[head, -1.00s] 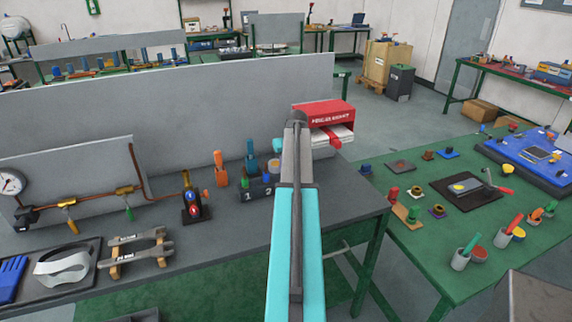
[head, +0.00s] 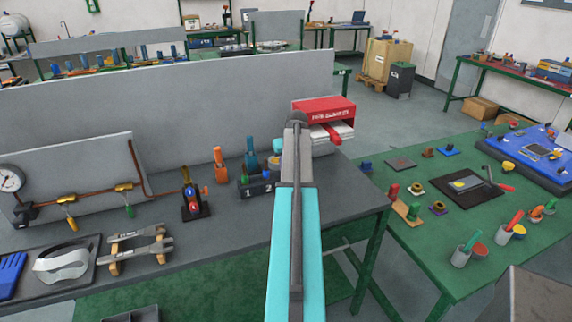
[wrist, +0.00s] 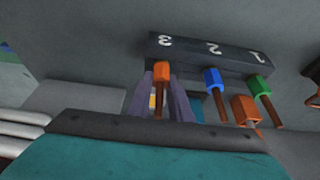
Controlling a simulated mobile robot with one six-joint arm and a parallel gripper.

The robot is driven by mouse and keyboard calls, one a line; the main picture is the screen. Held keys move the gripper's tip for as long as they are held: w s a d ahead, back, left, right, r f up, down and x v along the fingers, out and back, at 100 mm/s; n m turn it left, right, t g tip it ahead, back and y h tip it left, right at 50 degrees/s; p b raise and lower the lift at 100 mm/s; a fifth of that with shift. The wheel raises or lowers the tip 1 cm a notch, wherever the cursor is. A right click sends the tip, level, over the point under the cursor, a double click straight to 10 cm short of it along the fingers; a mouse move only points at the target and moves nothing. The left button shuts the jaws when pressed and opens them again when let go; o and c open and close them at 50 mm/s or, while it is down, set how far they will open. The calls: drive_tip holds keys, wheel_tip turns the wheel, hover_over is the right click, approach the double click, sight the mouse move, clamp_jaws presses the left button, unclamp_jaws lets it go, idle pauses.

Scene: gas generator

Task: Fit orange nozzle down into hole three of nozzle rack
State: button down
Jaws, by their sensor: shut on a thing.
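The dark nozzle rack (head: 258,188) stands on the grey bench, its 1 and 2 showing; my arm hides its right end. In the wrist view the rack (wrist: 190,55) appears upside down, with 3 at the left. The orange nozzle (wrist: 162,71) has a hex body and a copper stem. My gripper (wrist: 160,100) is shut on it, one finger on each side, at the rack's hole three end. I cannot tell how deep it sits. A blue nozzle (wrist: 212,80) stands at 2 and a green nozzle (wrist: 261,87) at 1.
An orange-handled tool (head: 219,162) stands left of the rack, and a blue one (head: 251,160) behind it. A red box (head: 322,110) is close to the right of my arm. A wrench stand (head: 135,247) and a pressure gauge (head: 10,179) are further left.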

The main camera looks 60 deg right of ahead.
drive_tip(key=shift+f, duration=0.15)
drive_tip(key=c, duration=1.5)
unclamp_jaws()
drive_tip(key=shift+c, duration=0.2)
drive_tip(key=b+v, duration=0.3)
drive_tip(key=v, duration=1.1)
drive_tip(key=shift+d, duration=0.1)
